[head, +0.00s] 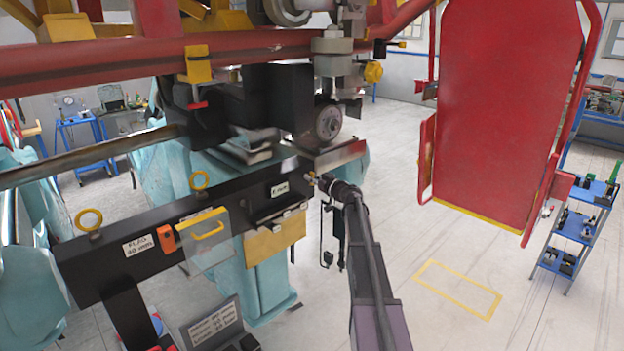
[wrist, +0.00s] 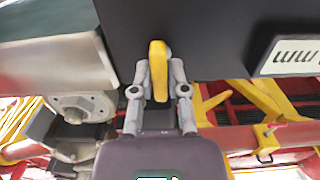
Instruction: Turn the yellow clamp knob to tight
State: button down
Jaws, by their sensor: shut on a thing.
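The yellow clamp knob (wrist: 158,68) is a narrow upright bar on the dark face of a black beam in the wrist view. My gripper (wrist: 158,82) has one finger on each side of it and is shut on it. In the head view my gripper (head: 317,180) reaches the right end of the black beam (head: 130,258). The knob shows there only as a small yellowish bit at the fingertips, mostly hidden. I cannot read any tight or loose mark by it.
A white label (head: 279,189) is on the beam near my gripper. A clear cover with a yellow handle (head: 205,238) hangs farther left. A wheel assembly (head: 328,122) sits just above. A red panel (head: 508,95) hangs at right, with open floor below.

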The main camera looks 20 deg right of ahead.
jog(key=m, duration=0.4)
jog(key=shift+d+m, duration=0.1)
jog(key=shift+m, duration=0.2)
jog(key=m, duration=0.4)
jog(key=shift+w, duration=0.1)
jog(key=shift+d+f+m, duration=0.1)
jog(key=shift+m, duration=2.3)
jog(key=shift+f+m, duration=0.15)
jog(key=shift+m, duration=2.15)
dwell(0.8)
dwell(0.4)
jog(key=c, duration=0.7)
grip_release()
